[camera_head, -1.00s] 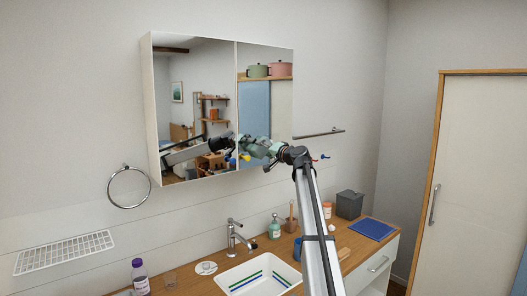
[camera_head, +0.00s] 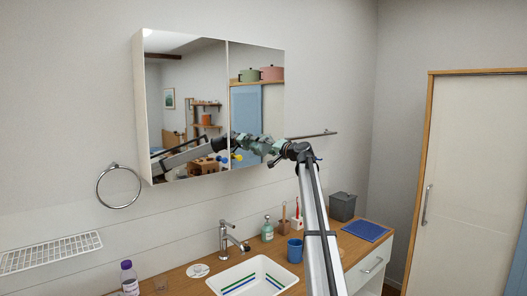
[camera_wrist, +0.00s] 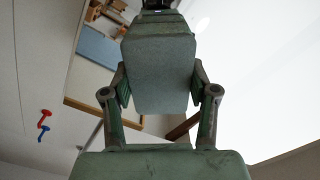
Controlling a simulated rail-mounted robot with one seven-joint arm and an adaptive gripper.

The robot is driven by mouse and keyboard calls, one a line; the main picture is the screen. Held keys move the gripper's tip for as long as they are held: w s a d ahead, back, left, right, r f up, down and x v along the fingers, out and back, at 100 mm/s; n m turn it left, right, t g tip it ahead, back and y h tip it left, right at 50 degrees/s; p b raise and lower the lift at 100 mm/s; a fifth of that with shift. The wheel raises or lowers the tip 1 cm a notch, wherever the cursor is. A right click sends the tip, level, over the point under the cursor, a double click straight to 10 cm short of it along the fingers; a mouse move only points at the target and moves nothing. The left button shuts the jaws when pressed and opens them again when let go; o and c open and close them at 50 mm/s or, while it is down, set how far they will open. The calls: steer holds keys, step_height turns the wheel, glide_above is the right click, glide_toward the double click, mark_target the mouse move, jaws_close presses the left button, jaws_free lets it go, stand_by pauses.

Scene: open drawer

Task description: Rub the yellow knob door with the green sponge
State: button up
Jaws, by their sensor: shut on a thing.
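The mirrored wall cabinet (camera_head: 206,75) has two doors. The yellow knob (camera_head: 237,157) is on the right door near the seam, and a blue knob (camera_head: 223,158) is on the left door. My gripper (camera_head: 257,146) is close to the right door, just right of and slightly above the yellow knob in the picture. Its jaws look small there, and the arm's reflection meets it in the mirror. I cannot tell whether the sponge touches the door.
Below are a sink (camera_head: 252,274), a tap (camera_head: 226,238), a blue cup (camera_head: 295,250), a soap bottle (camera_head: 267,230), and a grey box (camera_head: 342,206).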

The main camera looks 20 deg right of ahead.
mark_target(250, 146)
steer(key=shift+w+d+f+b, duration=0.1)
steer(key=shift+w+d+b, duration=0.25)
steer(key=shift+d, duration=0.45)
steer(key=shift+w+d+r+b, duration=0.1)
steer(key=shift+d+b, duration=0.3)
steer(key=shift+d, duration=0.35)
steer(key=shift+w+d+f+b, duration=0.1)
steer(key=shift+w+d+b, duration=0.25)
steer(key=shift+d, duration=0.45)
steer(key=shift+s, duration=0.1)
steer(key=shift+b, duration=0.3)
steer(key=shift+s+a, duration=0.1)
steer(key=shift+a, duration=0.05)
